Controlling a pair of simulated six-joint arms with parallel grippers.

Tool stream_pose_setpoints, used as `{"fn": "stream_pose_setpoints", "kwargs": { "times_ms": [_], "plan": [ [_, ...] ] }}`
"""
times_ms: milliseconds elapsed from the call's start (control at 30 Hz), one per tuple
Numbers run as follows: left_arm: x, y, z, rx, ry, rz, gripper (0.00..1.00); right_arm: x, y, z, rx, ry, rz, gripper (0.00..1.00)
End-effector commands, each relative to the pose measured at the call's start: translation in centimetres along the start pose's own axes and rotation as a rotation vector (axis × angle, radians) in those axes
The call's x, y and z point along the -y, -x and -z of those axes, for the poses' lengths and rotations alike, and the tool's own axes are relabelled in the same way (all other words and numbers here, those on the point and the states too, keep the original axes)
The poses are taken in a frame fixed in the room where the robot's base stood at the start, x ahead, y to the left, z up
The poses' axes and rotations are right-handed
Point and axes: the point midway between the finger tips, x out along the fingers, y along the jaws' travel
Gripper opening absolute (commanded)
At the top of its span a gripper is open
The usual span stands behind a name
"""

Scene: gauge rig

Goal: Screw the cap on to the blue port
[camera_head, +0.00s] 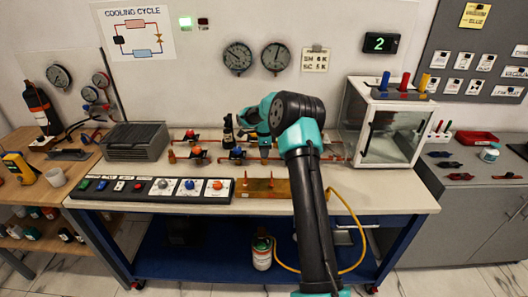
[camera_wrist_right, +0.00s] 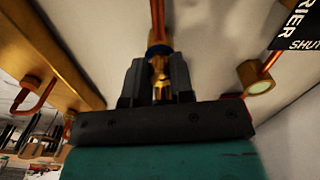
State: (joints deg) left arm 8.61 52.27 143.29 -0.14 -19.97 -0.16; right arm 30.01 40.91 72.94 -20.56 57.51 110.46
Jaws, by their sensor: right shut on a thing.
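In the right wrist view, my right gripper (camera_wrist_right: 160,90) is shut on a brass cap (camera_wrist_right: 160,76), with a dark finger on each side. The cap is in line with a copper pipe end that carries a blue ring, the blue port (camera_wrist_right: 158,49). The cap's far end is close against the blue ring; I cannot tell whether the threads are engaged. In the head view, my right arm reaches over the bench and hides most of the gripper, cap and port. My left gripper is not in view.
A brass bar (camera_wrist_right: 55,45) runs close along the left of the wrist view, and another capped copper pipe (camera_wrist_right: 257,77) is at the right. In the head view, a switch panel (camera_head: 150,190) lies along the bench front, and a clear-fronted white box (camera_head: 388,136) stands right of my arm.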

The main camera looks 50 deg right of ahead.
Motion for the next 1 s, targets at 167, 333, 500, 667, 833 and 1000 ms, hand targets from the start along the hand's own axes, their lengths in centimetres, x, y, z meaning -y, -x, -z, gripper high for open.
{"fn": "stream_pose_setpoints", "kwargs": {
  "times_ms": [167,333,500,667,833,1000],
  "plan": [
    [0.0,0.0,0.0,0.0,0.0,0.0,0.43,-0.01,-0.02,0.0,0.0,-0.101,0.0,0.0],
    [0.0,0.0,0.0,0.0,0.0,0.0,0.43,-0.02,-0.03,0.0,0.0,-0.26,-0.001,0.0],
    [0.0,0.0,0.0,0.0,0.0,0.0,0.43,-0.04,-0.04,0.0,0.0,-0.405,-0.001,0.0],
    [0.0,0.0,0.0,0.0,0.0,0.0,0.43,-0.06,-0.05,-0.01,0.0,-0.451,-0.002,0.0],
    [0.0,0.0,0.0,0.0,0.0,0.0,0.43,-0.08,-0.06,-0.02,-0.001,-0.449,-0.003,0.0],
    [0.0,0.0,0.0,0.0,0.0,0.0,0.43,-0.1,-0.08,-0.03,-0.001,-0.488,-0.004,0.0]
  ]
}}
